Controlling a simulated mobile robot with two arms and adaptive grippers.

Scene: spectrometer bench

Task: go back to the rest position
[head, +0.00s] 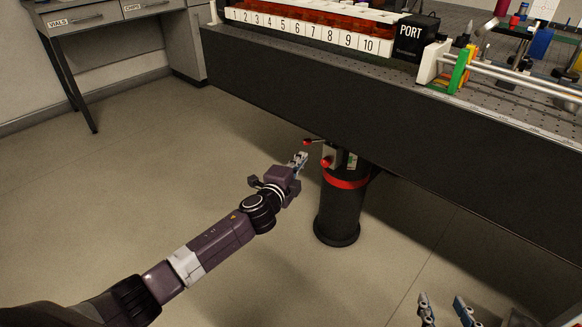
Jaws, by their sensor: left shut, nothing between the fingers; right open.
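My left gripper (300,158) is at the end of my outstretched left arm, near the middle of the view. It is shut and empty. In the picture its tips lie just left of a small fitting with red knobs (327,162) on the bench leg; I cannot tell whether they touch or how far apart they are in depth. My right gripper (443,304) shows only at the bottom right edge. Its two fingers stand apart, with nothing seen between them. The rest of my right arm is mostly out of view.
The optical bench (390,105) crosses the upper right, carrying a numbered rack (300,32), a black PORT box (413,38) and optics. Its black leg (338,212) has a red band. A drawer table (95,16) stands upper left. The floor (120,190) at left is clear.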

